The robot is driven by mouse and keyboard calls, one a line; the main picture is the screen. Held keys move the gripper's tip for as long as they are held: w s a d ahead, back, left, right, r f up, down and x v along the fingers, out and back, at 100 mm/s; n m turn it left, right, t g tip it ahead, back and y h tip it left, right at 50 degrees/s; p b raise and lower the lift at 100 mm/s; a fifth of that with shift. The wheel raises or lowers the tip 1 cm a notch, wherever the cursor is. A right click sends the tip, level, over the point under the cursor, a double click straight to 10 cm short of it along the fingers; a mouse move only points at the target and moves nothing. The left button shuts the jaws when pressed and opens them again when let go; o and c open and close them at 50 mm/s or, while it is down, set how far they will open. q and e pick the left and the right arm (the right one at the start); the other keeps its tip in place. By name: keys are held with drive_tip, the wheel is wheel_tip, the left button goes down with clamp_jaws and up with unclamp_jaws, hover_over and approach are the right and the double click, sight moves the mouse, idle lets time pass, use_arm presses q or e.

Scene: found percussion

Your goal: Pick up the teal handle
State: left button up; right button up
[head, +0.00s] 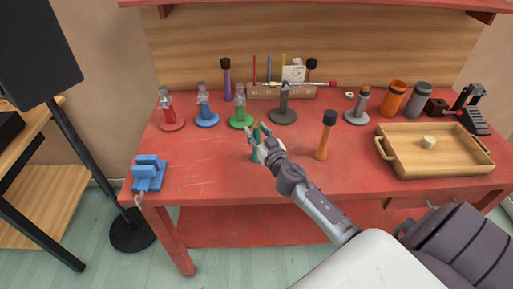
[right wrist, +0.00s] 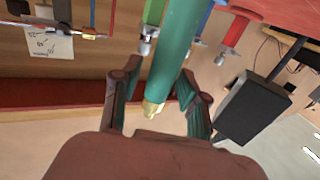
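The teal handle (head: 254,155) stands on the red workbench, left of the orange handle, and is partly hidden behind my right gripper (head: 262,133). In the right wrist view the teal handle (right wrist: 175,55) is a smooth teal cylinder with a brass tip, reaching in between the fingers. My right gripper (right wrist: 157,85) is open around it. A gap shows between the handle and the left-hand finger; contact on the other side cannot be told. My left gripper is not in view.
An orange handle with a black head (head: 325,135) stands right of my gripper. A wooden tray (head: 440,172) lies right, a blue vise (head: 149,172) front left. The bench's front middle is clear.

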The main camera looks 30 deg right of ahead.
clamp_jaws()
drive_tip(key=shift+r, duration=0.1)
